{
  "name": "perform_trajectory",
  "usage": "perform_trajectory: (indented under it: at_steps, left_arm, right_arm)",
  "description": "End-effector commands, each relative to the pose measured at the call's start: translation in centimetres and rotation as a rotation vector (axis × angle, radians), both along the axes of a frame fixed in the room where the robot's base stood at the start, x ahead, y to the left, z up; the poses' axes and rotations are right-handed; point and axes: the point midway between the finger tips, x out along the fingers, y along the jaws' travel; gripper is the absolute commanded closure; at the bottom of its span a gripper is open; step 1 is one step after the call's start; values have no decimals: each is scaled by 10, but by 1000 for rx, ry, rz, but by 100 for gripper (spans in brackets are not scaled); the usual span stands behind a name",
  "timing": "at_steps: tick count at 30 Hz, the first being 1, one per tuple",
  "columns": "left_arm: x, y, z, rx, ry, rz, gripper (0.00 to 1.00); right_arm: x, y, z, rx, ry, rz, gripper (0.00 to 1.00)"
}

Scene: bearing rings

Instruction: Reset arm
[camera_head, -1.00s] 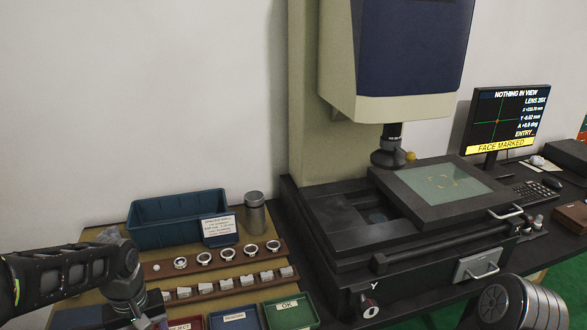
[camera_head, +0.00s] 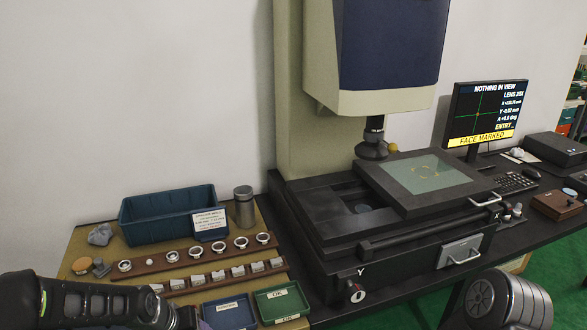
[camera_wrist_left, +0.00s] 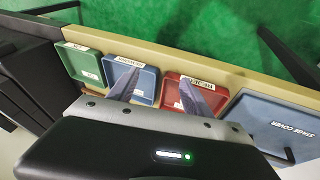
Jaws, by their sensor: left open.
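My left arm crosses the lower left corner of the head view, and its gripper is cut off by the bottom edge there. In the left wrist view my left gripper (camera_wrist_left: 160,90) is open, its two fingers apart with nothing between them. The fingers hang over the blue tray (camera_wrist_left: 146,84) and the red tray (camera_wrist_left: 210,93); I cannot tell how high above. Part of my right arm shows at the lower right of the head view, but its gripper is out of view. Several metal bearing rings (camera_head: 218,248) stand along a brown wooden rack (camera_head: 160,263).
A green OK tray (camera_head: 283,304) sits by the measuring machine (camera_head: 385,215). A blue bin (camera_head: 170,214) and a metal canister (camera_head: 244,206) stand behind the racks. The monitor (camera_head: 485,113) reads "NOTHING IN VIEW". A stage cover (camera_wrist_left: 265,125) lies beside the red tray.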

Motion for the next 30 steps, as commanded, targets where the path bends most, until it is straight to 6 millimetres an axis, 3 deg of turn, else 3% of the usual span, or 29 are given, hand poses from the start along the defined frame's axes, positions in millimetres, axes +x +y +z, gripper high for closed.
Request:
perform_trajectory:
  at_steps: [5,9,12,15,18,30]
  left_arm:
    - [-34,-69,-88,-65,-19,-82,42]
    - [-99,-116,-153,-98,43,-117,42]
    - [-151,-139,-183,-121,130,-129,42]
    - [-191,-154,-199,-142,217,-149,42]
    - [-214,-163,-208,-155,268,-167,42]
    - [-222,-165,-212,-159,286,-173,42]
  right_arm:
    - [0,0,0,0,0,0,79]
    - [0,0,0,0,0,0,79]
    - [0,0,0,0,0,0,79]
    - [0,0,0,0,0,0,79]
    - [0,0,0,0,0,0,79]
    - [0,0,0,0,0,0,79]
